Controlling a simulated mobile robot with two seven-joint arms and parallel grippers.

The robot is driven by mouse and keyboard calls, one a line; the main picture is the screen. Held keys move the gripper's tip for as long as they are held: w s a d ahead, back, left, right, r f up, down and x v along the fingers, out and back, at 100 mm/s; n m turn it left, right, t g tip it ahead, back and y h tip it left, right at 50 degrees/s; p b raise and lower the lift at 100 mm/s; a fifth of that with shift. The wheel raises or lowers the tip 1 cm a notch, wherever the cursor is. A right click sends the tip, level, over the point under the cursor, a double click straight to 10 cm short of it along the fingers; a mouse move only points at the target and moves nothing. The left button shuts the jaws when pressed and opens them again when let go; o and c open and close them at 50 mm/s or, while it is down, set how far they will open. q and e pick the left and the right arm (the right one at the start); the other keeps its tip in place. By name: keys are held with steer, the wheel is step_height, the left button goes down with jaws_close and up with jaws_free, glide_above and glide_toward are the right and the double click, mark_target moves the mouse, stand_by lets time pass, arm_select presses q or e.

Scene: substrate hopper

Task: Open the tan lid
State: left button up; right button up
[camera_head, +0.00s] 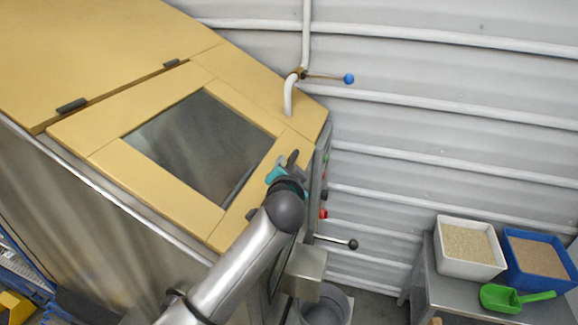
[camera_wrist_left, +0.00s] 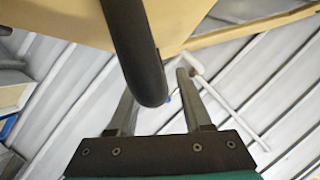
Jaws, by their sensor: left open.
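The tan lid (camera_head: 165,195) is a flat tan frame around a grey window or opening (camera_head: 200,145) on top of the metal hopper. Two dark hinges (camera_head: 72,105) lie along its upper-left edge, and it looks lowered. My left gripper (camera_head: 291,160) is at the lid's right front edge, its teal body partly hidden by my wrist. In the left wrist view a thick black handle bar (camera_wrist_left: 140,50) hangs beside the lid's tan edge (camera_wrist_left: 185,15). The handle's rounded end lies between the two open fingers, with no clear grip on it. My right gripper is not in view.
A pipe with a blue-knobbed valve lever (camera_head: 330,77) stands behind the hopper. A black-knobbed lever (camera_head: 335,241) and red button (camera_head: 323,213) are on its right side. A grey bucket (camera_head: 330,305) is below. A bench at right holds a white bin (camera_head: 468,270), blue bin (camera_head: 570,283) and green scoop (camera_head: 500,298).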

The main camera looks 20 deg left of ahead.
arm_select(q)
steer(key=shift+x, duration=0.95)
jaws_close()
stand_by(0.9)
